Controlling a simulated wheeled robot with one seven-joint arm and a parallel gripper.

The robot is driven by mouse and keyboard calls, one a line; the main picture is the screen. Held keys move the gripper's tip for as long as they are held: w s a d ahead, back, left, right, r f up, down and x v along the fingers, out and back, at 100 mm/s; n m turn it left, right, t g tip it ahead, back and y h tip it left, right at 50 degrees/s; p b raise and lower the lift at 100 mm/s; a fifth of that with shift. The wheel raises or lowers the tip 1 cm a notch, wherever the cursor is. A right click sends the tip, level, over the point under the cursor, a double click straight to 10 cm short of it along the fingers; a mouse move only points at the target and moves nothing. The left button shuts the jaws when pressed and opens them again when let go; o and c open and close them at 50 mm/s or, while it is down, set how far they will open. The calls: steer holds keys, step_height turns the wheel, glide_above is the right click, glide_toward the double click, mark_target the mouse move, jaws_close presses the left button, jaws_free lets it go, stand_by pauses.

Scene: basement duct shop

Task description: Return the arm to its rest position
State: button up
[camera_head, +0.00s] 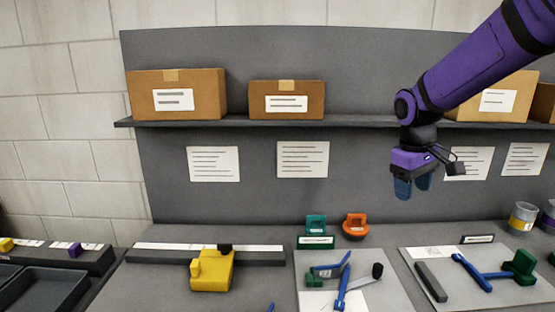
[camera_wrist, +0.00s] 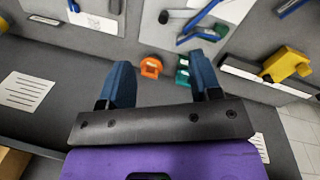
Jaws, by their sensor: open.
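My gripper (camera_head: 413,187) hangs from my purple arm at the right of the head view, in front of the back panel and above the bench. Its blue fingers point down and are apart, with nothing between them. In the wrist view my gripper (camera_wrist: 165,85) also shows open and empty. An orange tool (camera_head: 355,226) and a teal tool (camera_head: 316,226) stand on the bench below and to the left of it, clear of the fingers.
A shelf (camera_head: 350,123) with cardboard boxes (camera_head: 178,94) runs along the panel, close to my arm. On the bench lie a yellow tool (camera_head: 212,271), blue-handled tools (camera_head: 342,289), a green tool (camera_head: 521,266) and cans (camera_head: 522,218). The air left of my gripper is free.

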steer(key=s+r+m+t, duration=0.2)
steer(key=s+r, duration=0.1)
steer(key=s, duration=0.9)
steer(key=s+r+m+t+y, duration=0.1)
steer(key=s+r+m+t, duration=0.2)
steer(key=s, duration=1)
steer(key=shift+d+r+y, duration=0.25)
steer(key=shift+r+y, duration=0.05)
steer(key=shift+r, duration=0.25)
